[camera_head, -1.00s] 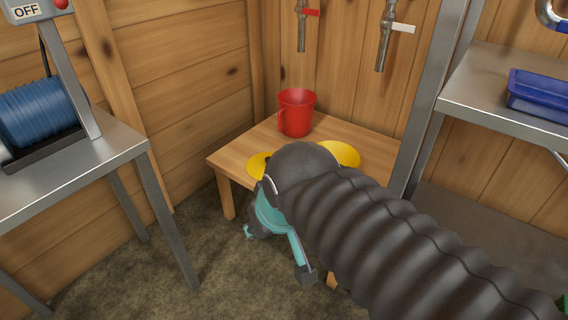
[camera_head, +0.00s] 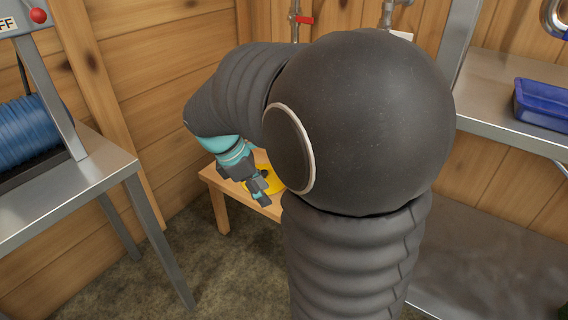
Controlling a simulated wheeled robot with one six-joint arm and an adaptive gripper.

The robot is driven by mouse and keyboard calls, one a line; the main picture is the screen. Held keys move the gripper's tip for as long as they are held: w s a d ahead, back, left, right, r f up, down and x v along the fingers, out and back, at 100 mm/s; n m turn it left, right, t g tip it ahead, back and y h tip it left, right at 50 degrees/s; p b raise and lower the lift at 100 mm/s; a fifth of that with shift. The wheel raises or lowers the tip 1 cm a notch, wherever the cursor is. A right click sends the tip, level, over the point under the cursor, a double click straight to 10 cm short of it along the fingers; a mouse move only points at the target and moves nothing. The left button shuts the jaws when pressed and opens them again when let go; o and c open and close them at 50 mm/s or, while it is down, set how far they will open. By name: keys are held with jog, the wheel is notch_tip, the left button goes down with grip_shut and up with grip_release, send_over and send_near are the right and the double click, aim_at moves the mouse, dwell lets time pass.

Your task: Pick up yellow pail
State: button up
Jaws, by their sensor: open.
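The yellow thing (camera_head: 276,180), which I take to be the yellow pail, shows only in part on the small wooden table. My arm and gripper hide the rest, so its full shape and whether it stands upright cannot be told. My gripper (camera_head: 262,193) is open and points down and to the right, in front of the yellow surface in this view. Whether it touches the yellow thing cannot be told. No held object is visible.
The small wooden table (camera_head: 215,183) stands in the corner. Metal taps (camera_head: 294,20) are on the wall above. A steel bench with a blue reel (camera_head: 28,130) is at left; a steel shelf with a blue tray (camera_head: 542,105) is at right.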

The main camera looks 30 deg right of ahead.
jog(key=w+d+f+n+g+h, duration=0.5)
jog(key=w+d+f+n, duration=0.45)
jog(key=f+n, duration=0.3)
jog(key=x, duration=0.8)
jog(key=shift+a+f, duration=0.1)
jog(key=shift+f, duration=0.4)
jog(key=shift+s+a+b+x, duration=0.1)
jog(key=shift+s+b+x, duration=0.05)
jog(key=shift+x, duration=0.7)
jog(key=shift+s+a+b+x, duration=0.1)
jog(key=shift+s+a+x, duration=0.05)
jog(key=shift+x, duration=0.75)
jog(key=shift+s+a+b+x, duration=0.1)
jog(key=shift+b+x, duration=0.05)
jog(key=shift+x, duration=0.7)
jog(key=shift+c, duration=0.2)
grip_shut()
